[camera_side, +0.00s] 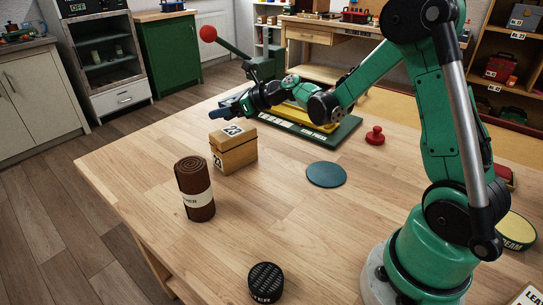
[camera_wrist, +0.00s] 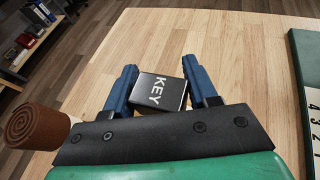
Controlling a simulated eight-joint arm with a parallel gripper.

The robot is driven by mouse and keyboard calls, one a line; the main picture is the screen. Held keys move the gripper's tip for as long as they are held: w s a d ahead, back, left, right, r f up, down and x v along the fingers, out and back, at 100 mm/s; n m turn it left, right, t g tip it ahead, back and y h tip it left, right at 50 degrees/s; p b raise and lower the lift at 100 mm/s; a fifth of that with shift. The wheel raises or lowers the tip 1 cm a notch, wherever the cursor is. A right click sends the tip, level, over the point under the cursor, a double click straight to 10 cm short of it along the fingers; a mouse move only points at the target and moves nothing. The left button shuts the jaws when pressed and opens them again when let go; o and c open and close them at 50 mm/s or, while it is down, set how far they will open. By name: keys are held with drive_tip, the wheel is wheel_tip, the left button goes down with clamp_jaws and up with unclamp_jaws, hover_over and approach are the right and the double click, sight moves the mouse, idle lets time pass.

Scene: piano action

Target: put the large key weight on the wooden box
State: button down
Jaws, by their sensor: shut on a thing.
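The large key weight (camera_wrist: 158,92) is a black block with white "KEY" lettering, seen in the wrist view between the two blue fingers. My gripper (camera_wrist: 158,68) is shut on it, and the block sits slightly turned between the fingers. In the side view my gripper (camera_side: 222,113) is just above and a little behind the top of the wooden box (camera_side: 238,158). The weight is hard to make out there. The box is light wood with "23" labels and stands on the table. The box cannot be seen in the wrist view.
A brown roll (camera_side: 195,190) with a pale band stands in front of the box; it also shows in the wrist view (camera_wrist: 38,128). A green scale-like device (camera_side: 315,128) lies behind. A dark disc (camera_side: 326,174), red knob (camera_side: 375,135) and black tin (camera_side: 266,283) rest on the table.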

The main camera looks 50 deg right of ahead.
sight(226, 130)
drive_tip(key=shift+f, duration=1.55)
drive_tip(key=shift+f, duration=0.1)
drive_tip(key=shift+c, duration=1.2)
unclamp_jaws()
